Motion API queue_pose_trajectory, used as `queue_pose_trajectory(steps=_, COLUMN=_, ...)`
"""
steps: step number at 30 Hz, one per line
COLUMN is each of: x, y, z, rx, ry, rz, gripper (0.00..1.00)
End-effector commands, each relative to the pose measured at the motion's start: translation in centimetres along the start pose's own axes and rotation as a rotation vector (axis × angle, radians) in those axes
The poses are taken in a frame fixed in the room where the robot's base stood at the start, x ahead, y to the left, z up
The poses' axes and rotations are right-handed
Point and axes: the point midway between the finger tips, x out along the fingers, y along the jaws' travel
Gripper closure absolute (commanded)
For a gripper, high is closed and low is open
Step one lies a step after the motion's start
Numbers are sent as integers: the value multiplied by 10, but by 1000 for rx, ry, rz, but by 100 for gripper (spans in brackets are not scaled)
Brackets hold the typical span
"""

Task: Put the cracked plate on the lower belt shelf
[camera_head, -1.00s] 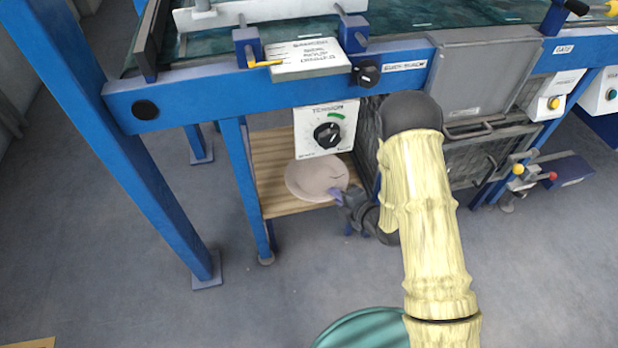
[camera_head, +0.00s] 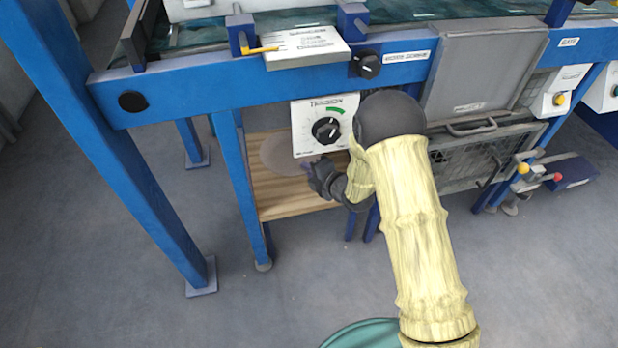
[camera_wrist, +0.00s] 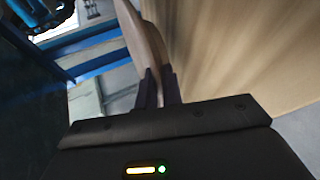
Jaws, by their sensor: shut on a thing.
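The plate (camera_head: 283,156) is a pale pinkish disc over the wooden lower shelf (camera_head: 290,204), under the blue belt frame. The tension panel hides part of it, and its crack cannot be made out. My gripper (camera_head: 322,178) is at the plate's near right edge, just below the panel. In the wrist view, my gripper's fingers (camera_wrist: 158,88) are shut on the plate's rim, and the plate (camera_wrist: 143,40) shows edge-on beside the wooden shelf surface (camera_wrist: 235,50). I cannot tell whether the plate touches the shelf.
The white tension panel (camera_head: 325,125) with a black knob hangs close above my gripper. A blue shelf leg (camera_head: 240,190) stands to the left. A dark mesh box (camera_head: 465,160) is to the right. The front part of the shelf is bare.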

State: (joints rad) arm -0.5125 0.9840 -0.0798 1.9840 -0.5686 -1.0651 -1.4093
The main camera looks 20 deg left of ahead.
Motion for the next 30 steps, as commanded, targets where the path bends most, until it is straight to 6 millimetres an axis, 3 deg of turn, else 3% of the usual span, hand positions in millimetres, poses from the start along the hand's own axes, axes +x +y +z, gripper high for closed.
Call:
queue_pose_trajectory(steps=7, x=12, y=-29, z=0, rx=0, ry=0, rz=3, gripper=100)
queue_pose_trajectory(steps=20, x=14, y=-32, z=0, rx=0, ry=0, rz=3, gripper=100)
queue_pose_trajectory(steps=21, x=13, y=-33, z=0, rx=0, ry=0, rz=-1, gripper=84)
queue_pose_trajectory(steps=30, x=13, y=-32, z=0, rx=0, ry=0, rz=-1, gripper=83)
